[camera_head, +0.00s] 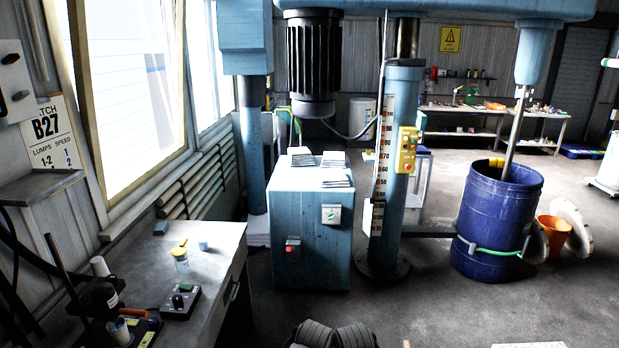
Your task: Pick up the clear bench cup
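A small clear cup (182,264) stands upright on the grey bench at the left, with something yellow at its top. It is small in view, so I cannot tell whether the yellow part is a lid or something resting in it. Neither of my grippers can be made out in the head view. Dark ribbed shapes at the bottom centre edge look like parts of my own body.
The bench (146,262) also holds a small pale blue block (203,244), a grey-blue block (161,228), a control box with a knob (180,301) and a black device (103,298). A blue cabinet (310,230) stands right of it; open floor lies in front.

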